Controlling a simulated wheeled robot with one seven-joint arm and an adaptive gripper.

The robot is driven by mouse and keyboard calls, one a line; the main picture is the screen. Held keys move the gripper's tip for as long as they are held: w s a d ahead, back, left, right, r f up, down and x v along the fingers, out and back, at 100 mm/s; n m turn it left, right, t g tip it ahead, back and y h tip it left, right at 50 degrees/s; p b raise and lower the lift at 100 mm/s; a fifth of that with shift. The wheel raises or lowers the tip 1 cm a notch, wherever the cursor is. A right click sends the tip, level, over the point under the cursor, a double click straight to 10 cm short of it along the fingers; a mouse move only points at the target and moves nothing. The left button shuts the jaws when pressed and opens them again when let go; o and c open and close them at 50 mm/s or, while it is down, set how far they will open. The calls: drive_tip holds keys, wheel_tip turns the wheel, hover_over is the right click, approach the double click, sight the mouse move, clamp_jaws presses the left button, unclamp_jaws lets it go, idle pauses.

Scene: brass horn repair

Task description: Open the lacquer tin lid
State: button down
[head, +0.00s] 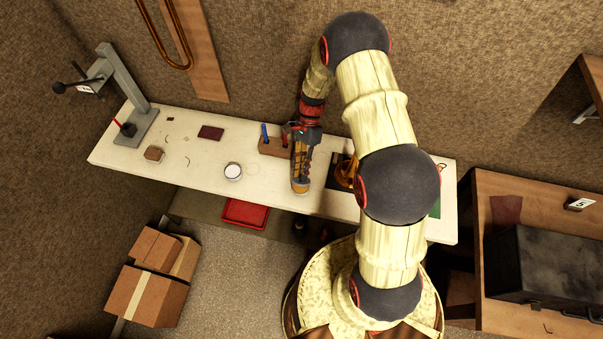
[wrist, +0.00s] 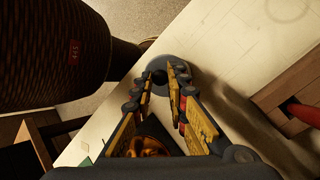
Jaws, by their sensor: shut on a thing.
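My gripper (wrist: 161,77) is shut on a small dark knob (wrist: 159,75) in the middle of a round grey lid (wrist: 185,58) in the wrist view. The lid lies between and beyond the fingertips, above the pale bench top. I cannot tell whether it is seated on the tin or raised, as the tin's body is hidden beneath it.
The bench (head: 200,145) also holds a round white-topped container (head: 233,171), a wooden block with tools (head: 273,147) and a brass horn (head: 345,171). A red tray (head: 245,213) lies below the front edge. The bench between the white-topped container and my gripper is clear.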

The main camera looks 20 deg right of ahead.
drive_tip(key=shift+w+d+r+g+y, duration=0.1)
drive_tip(key=shift+w+d+g+y, duration=0.1)
drive_tip(key=shift+w+g+y, duration=0.15)
idle(0.3)
drive_tip(key=c, duration=1.7)
unclamp_jaws()
drive_tip(key=shift+c, duration=0.2)
wheel_tip(320, 180, up, 10)
